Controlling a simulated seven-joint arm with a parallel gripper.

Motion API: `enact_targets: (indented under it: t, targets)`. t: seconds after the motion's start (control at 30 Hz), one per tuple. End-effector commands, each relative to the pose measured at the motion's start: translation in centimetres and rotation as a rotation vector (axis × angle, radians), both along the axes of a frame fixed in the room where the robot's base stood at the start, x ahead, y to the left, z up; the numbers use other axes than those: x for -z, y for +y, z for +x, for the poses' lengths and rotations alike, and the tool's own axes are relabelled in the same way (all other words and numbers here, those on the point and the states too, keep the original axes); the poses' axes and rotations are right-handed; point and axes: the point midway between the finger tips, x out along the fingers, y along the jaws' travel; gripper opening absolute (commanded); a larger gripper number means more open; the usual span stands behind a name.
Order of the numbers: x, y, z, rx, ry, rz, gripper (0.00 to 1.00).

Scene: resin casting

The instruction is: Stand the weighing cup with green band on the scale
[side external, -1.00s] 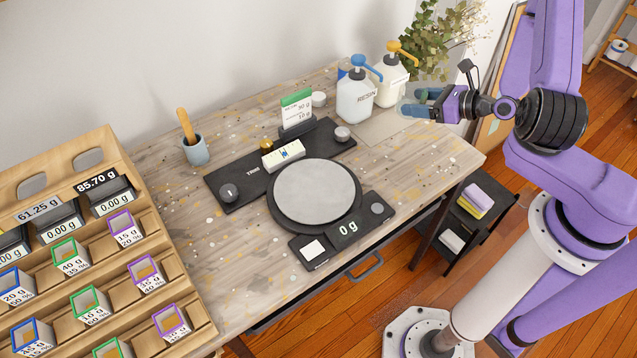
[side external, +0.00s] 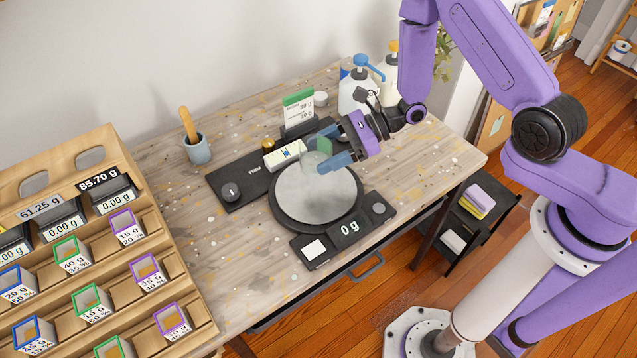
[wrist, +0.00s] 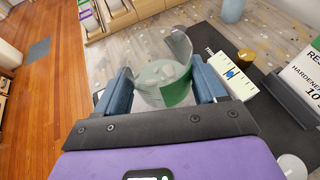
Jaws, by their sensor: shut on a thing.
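The weighing cup with green band (side external: 314,156) is clear, with a green patch on its side. My gripper (side external: 329,150) is shut on it, one blue finger on each side. In the side external view the cup is over the back part of the scale's round grey plate (side external: 318,205). The scale's display reads 0 g, and I cannot tell the exact gap below the cup. In the wrist view the cup (wrist: 155,72) sits between the fingers, its green band toward the right finger.
A green-topped card (side external: 298,108) and a blue-capped resin bottle (side external: 355,95) stand behind. A wooden rack (side external: 130,180) of cups fills the left.

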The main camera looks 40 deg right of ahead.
Motion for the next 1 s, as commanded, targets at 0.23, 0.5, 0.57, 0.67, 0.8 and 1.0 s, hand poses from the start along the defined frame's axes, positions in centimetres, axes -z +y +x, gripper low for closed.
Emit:
enact_targets:
  t: [0.23,0.5,0.57,0.67,0.8,1.0]
  targets:
    - [3.0,0.1,-0.1,-0.002,0.002,0.0,0.34]
    - [4.6,0.1,-0.1,-0.001,0.002,0.001,0.34]
    - [5.3,0.1,-0.1,-0.001,0.002,0.001,0.34]
    - [6.4,0.0,-0.1,-0.002,0.001,0.0,0.34]
    - [7.4,0.0,0.0,-0.001,0.0,0.0,0.34]
    - [7.6,0.0,0.0,0.0,-0.001,0.0,0.34]
